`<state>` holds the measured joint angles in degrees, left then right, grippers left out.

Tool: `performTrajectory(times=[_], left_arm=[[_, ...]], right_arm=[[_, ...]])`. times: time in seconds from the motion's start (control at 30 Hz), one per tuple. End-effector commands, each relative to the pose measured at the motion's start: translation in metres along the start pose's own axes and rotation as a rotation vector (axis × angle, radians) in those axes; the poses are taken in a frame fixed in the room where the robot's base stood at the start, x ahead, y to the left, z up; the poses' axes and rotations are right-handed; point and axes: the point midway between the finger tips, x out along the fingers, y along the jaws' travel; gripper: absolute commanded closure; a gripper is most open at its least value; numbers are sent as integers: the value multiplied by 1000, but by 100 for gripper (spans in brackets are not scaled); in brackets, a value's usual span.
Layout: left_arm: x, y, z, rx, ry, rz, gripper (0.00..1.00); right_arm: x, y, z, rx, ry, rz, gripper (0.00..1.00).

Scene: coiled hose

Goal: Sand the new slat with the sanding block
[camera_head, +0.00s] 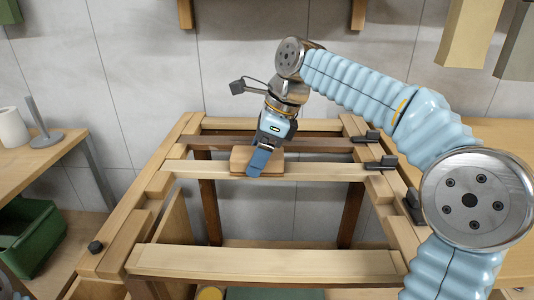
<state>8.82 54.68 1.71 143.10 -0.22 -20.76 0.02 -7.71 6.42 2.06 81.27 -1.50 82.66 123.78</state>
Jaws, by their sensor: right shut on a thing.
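My right gripper (260,160) points down over the middle of the wooden frame and is shut on the sanding block (241,158). The block is a tan-brown wooden piece, partly hidden by the gripper's blue fingers. It rests on or just above a pale slat (320,171) that spans the frame; I cannot tell contact for certain. This pale slat looks like the new slat. A darker slat (325,147) lies just behind it. My left gripper is not in view.
Other pale slats cross the frame at the front (270,262) and the back (318,125). Black clamps (381,163) sit along the right rail. A green bin (30,237) is below.

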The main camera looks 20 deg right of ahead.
Motion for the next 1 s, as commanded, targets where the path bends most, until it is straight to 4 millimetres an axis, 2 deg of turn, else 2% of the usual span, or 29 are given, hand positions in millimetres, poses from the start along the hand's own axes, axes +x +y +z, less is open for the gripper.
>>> performTrajectory(times=[0.27,0.63,0.77,1.0], left_arm=[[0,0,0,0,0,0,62],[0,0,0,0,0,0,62],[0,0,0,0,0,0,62],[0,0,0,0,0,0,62]], right_arm=[[6,0,8,0,3,5,70],[14,1,32,0,3,6,70],[14,0,31,1,3,5,70],[6,0,17,3,2,2,70]])
